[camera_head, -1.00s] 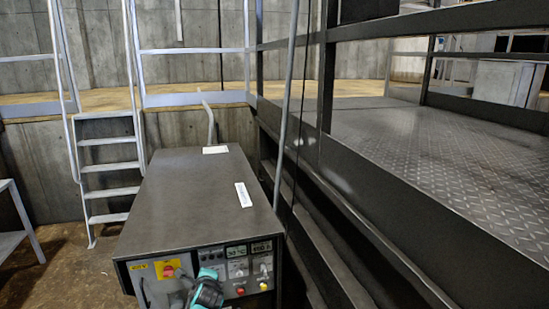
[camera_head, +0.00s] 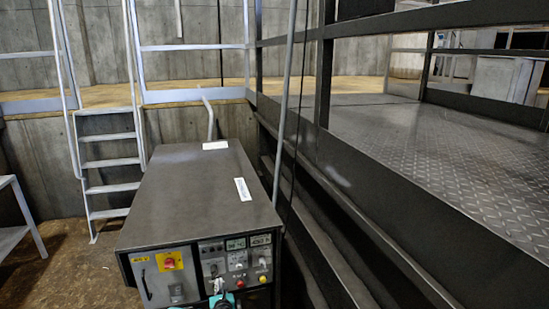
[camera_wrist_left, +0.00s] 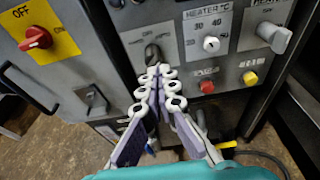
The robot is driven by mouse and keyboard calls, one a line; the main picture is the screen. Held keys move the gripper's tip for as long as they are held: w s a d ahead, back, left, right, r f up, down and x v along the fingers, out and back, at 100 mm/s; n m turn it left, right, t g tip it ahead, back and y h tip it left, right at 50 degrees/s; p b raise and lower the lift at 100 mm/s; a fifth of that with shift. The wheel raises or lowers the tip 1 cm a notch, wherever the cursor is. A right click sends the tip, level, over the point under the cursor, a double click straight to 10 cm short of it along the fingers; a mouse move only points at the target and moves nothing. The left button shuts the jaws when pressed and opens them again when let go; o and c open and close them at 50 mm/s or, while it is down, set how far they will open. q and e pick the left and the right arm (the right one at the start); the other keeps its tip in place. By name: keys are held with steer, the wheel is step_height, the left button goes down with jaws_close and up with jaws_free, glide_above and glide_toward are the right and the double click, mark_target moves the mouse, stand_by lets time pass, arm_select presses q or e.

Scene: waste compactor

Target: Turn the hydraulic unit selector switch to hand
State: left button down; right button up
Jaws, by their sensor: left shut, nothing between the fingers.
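The hydraulic unit (camera_head: 190,190) is a dark grey box with a control panel on its front. In the left wrist view a dark rotary knob (camera_wrist_left: 152,52) stands on the grey panel, probably the selector switch; its label cannot be read. My left gripper (camera_wrist_left: 160,78) has its pale fingers together, with the tips just in front of and below this knob. Whether they touch it cannot be told. In the head view the left gripper (camera_head: 219,285) is low at the panel, partly cut by the bottom edge. The right gripper is not in view.
A red switch on a yellow plate (camera_wrist_left: 35,38) is at the left. A white knob (camera_wrist_left: 211,44), a grey knob (camera_wrist_left: 272,35), a red button (camera_wrist_left: 207,86) and a yellow button (camera_wrist_left: 250,78) lie to the right. A dark railed platform (camera_head: 430,140) borders the unit's right.

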mark_target(216, 275)
arm_select(q)
steer(key=shift+w+a, duration=0.3)
steer(key=shift+w, duration=0.65)
steer(key=shift+w+a, duration=0.25)
steer(key=shift+w, duration=0.65)
steer(key=shift+w+a, duration=0.3)
steer(key=shift+w, duration=0.65)
steer(key=shift+f, duration=0.15)
steer(key=shift+s+a, duration=0.15)
steer(key=shift+a, duration=0.2)
steer(key=shift+s+a, duration=0.1)
steer(key=shift+a, duration=0.4)
steer(key=shift+s+a, duration=0.1)
steer(key=shift+a, duration=0.1)
steer(key=shift+a, duration=0.3)
